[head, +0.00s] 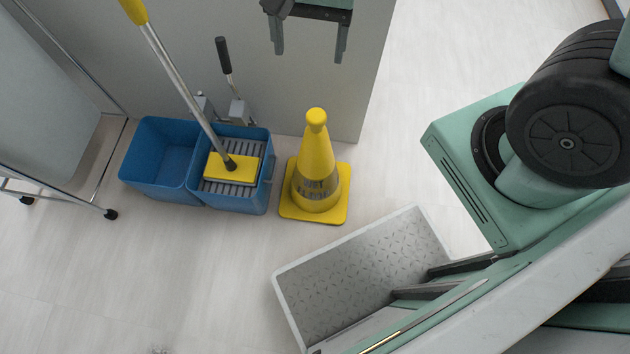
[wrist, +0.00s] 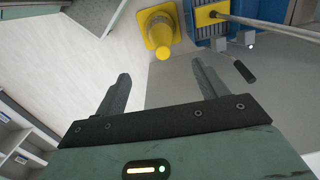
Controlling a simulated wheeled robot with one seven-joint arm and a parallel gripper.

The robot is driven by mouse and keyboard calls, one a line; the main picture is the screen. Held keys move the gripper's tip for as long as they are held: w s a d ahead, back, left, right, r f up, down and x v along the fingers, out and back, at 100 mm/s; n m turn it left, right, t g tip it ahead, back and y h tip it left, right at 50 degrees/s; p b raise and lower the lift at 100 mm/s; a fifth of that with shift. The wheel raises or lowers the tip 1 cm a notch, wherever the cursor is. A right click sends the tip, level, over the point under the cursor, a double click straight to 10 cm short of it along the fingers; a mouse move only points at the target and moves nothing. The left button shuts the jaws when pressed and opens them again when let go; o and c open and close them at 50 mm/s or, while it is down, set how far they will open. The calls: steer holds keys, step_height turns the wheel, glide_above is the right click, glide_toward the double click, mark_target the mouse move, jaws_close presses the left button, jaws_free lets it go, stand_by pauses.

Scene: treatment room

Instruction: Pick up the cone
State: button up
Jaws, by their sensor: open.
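The yellow cone (head: 316,160) stands upright on its square base on the floor, with a grey band around its lower part. It stands just right of the blue mop bucket. My gripper (head: 309,50) is at the top of the head view, open and empty, apart from the cone. In the wrist view the cone (wrist: 160,32) is at the top, beyond the fingertips and between their lines. My gripper (wrist: 160,82) shows there with its two fingers spread wide and nothing between them.
The blue double bucket (head: 160,165) holds a mop (head: 232,167) with a yellow head and long handle. A grey wall panel (head: 345,100) stands behind the cone. My grey textured platform (head: 350,270) is in front. A wheeled metal frame (head: 75,204) is at left. Floor at lower left is clear.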

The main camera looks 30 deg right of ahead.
mark_target(315, 115)
steer(key=w+d+f+m+b, duration=0.1)
steer(key=w+f+m+b, duration=0.1)
steer(key=f, duration=0.6)
steer(key=w+d+f+m+b, duration=0.1)
steer(key=f+m+b, duration=0.2)
steer(key=f+b, duration=0.3)
steer(key=w+d+f+m+b, duration=0.1)
steer(key=w+f+m+b, duration=0.1)
steer(key=f, duration=0.9)
steer(key=shift+w+d+f+m+b, duration=0.25)
steer(key=shift+w+d+m+b, duration=0.1)
steer(key=shift+m+b, duration=0.55)
steer(key=shift+d+f+b, duration=0.15)
steer(key=shift+f+b, duration=1.35)
steer(key=shift+f, duration=1.6)
steer(key=shift+r, duration=0.1)
steer(key=c, duration=1.1)
